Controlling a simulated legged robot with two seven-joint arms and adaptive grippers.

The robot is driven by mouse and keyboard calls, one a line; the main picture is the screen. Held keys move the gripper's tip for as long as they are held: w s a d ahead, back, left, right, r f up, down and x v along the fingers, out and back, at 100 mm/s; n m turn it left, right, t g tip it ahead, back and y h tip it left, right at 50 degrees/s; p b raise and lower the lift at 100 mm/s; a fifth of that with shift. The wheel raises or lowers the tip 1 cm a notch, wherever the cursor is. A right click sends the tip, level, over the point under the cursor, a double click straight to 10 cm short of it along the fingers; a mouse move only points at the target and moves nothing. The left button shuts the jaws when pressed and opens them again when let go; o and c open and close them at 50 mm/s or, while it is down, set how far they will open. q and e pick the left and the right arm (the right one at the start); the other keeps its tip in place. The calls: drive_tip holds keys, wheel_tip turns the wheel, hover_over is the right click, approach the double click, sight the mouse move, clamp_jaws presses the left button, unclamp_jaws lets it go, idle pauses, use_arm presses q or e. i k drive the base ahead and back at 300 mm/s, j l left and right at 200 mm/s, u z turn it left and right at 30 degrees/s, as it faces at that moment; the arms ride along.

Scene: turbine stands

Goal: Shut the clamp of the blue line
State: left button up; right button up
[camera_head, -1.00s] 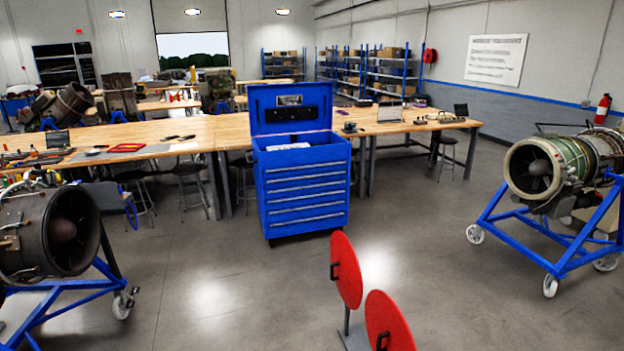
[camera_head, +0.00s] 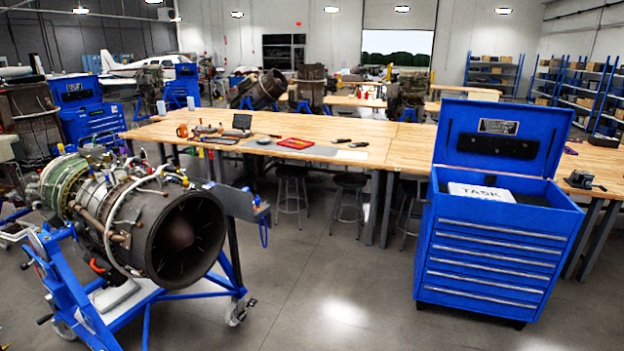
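A turbine engine (camera_head: 128,215) with a dark, wide intake rests on a blue wheeled stand (camera_head: 190,294) at the left. Pale hoses and small coloured fittings run over the engine's top and side. I cannot make out a blue line or its clamp at this size. Neither of my grippers is in view.
A blue tool chest (camera_head: 492,243) with its lid up stands at the right, a white TASK sheet or box (camera_head: 481,193) in its top. Long wooden tables (camera_head: 345,131) with stools beneath stand behind. The grey floor (camera_head: 330,300) between stand and chest is clear.

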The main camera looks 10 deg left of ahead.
sight(113, 150)
drive_tip(key=i+l+u, duration=0.1)
drive_tip(key=i+u, duration=0.35)
drive_tip(key=i+l+u, duration=0.35)
drive_tip(key=i+u, duration=0.15)
drive_tip(key=i+l+u, duration=0.95)
drive_tip(key=l, duration=0.2)
drive_tip(key=k+j, duration=0.05)
